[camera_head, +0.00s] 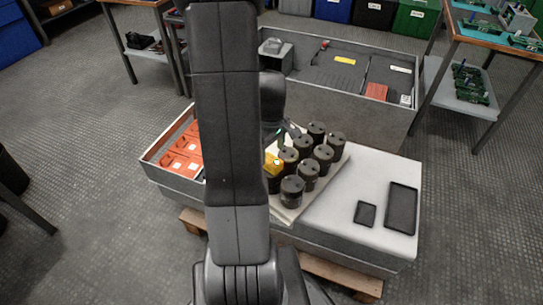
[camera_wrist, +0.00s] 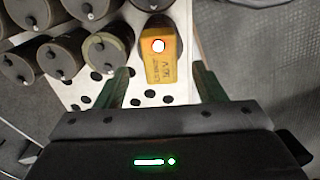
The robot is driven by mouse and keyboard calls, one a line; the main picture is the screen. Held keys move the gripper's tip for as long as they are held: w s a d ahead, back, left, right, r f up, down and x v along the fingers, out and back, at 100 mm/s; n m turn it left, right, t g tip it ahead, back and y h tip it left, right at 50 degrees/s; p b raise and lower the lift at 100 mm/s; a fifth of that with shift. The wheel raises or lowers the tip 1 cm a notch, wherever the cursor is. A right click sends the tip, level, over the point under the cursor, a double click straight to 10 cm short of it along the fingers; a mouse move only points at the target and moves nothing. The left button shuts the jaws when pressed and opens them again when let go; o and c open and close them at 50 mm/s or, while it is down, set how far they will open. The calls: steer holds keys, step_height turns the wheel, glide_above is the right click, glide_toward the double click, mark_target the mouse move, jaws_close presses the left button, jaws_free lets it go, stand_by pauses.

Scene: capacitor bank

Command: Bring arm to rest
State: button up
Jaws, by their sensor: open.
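My gripper (camera_wrist: 161,72) shows in the wrist view with its two green fingers spread apart. A yellow block (camera_wrist: 160,50) with a white round spot and dark lettering stands ahead, in line with the gap between the fingers. I see no contact between the fingers and the block. The same yellow block (camera_head: 273,167) shows in the head view at the left side of the capacitor bank. My arm (camera_head: 230,110) rises upright through the middle of the head view and hides part of the workbench. My gripper is mostly hidden behind it there.
Several black cylindrical capacitors (camera_head: 308,176) stand close together on a light perforated plate (camera_wrist: 83,101). A tray of orange parts (camera_head: 183,158) is at left. Two dark flat pads (camera_head: 402,208) lie on the right of the white top. A grey bin (camera_head: 335,100) stands behind.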

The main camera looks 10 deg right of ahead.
mark_target(272, 160)
step_height(272, 160, up, 9)
steer(key=p, duration=0.1)
steer(key=shift+p, duration=0.4)
steer(key=shift+f, duration=0.2)
step_height(272, 160, down, 14)
steer(key=b, duration=0.3)
steer(key=shift+r+b, duration=0.1)
steer(key=shift+b, duration=0.3)
steer(key=shift+r, duration=0.15)
steer(key=shift+r, duration=0.15)
